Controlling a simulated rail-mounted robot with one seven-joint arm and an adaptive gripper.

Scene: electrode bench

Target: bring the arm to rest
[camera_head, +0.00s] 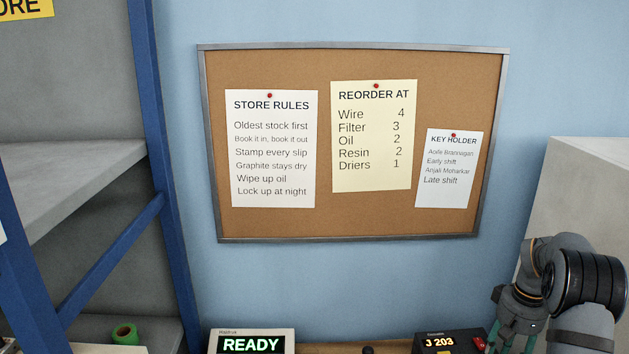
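My arm (590,285) is folded in the lower right corner of the head view, with dark grey and black joints. My gripper (514,334) hangs below it at the bottom edge, pointing down. Its greenish finger parts are cut off by the frame, so the fingertips are hidden. I cannot see anything held in it.
A display reading READY (251,344) and a dark unit reading J 203 (440,342) stand along the bottom, the dark unit just left of my gripper. A cork board (360,215) hangs on the blue wall. A blue-framed shelf (165,150) with a green roll (125,334) is left.

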